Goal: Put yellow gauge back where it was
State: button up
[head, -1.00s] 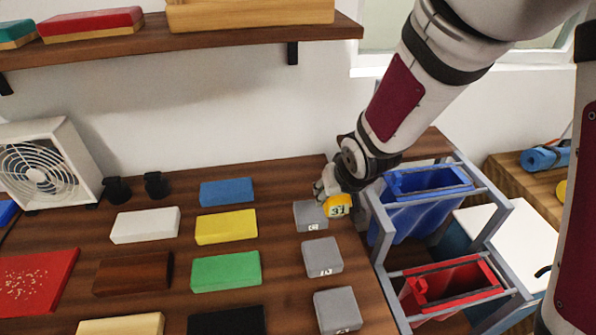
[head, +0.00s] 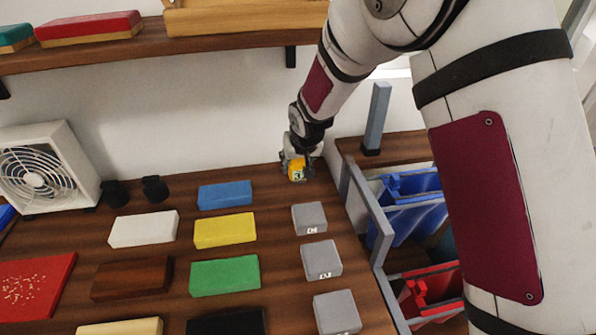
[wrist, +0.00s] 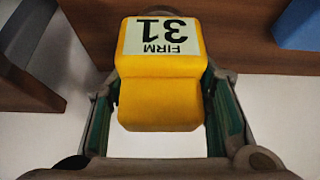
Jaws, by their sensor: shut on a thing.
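The yellow gauge (head: 297,170) is a small rounded block. In the wrist view the yellow gauge (wrist: 160,90) fills the space between the fingers and shows a pale label reading "FIRM 31", upside down. My gripper (head: 299,163) is shut on it, with a green-lined finger on each side. In the head view my gripper holds it near the back right of the wooden counter, close to the wall, behind the rearmost grey block (head: 309,218). I cannot tell whether the gauge touches the counter.
Several grey blocks with white marks line the counter's right side. Blue (head: 225,194), yellow (head: 225,230) and green (head: 225,275) blocks lie to their left. A rack with blue (head: 415,210) and red (head: 430,292) bins stands right. A shelf (head: 160,43) is above.

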aim_at(298, 171)
jog(key=shift+s+d+f, duration=0.1)
jog(key=shift+f, duration=1.5)
jog(key=shift+f, duration=0.2)
jog(key=o, duration=1.4)
jog(key=shift+c, duration=0.2)
jog(key=shift+r, duration=0.1)
jog(key=shift+r, duration=0.2)
jog(key=v, duration=1.1)
jog(key=shift+s+r+p, duration=0.25)
jog(key=shift+r+p, duration=0.05)
jog(key=shift+p, duration=0.05)
jog(key=shift+d, duration=0.1)
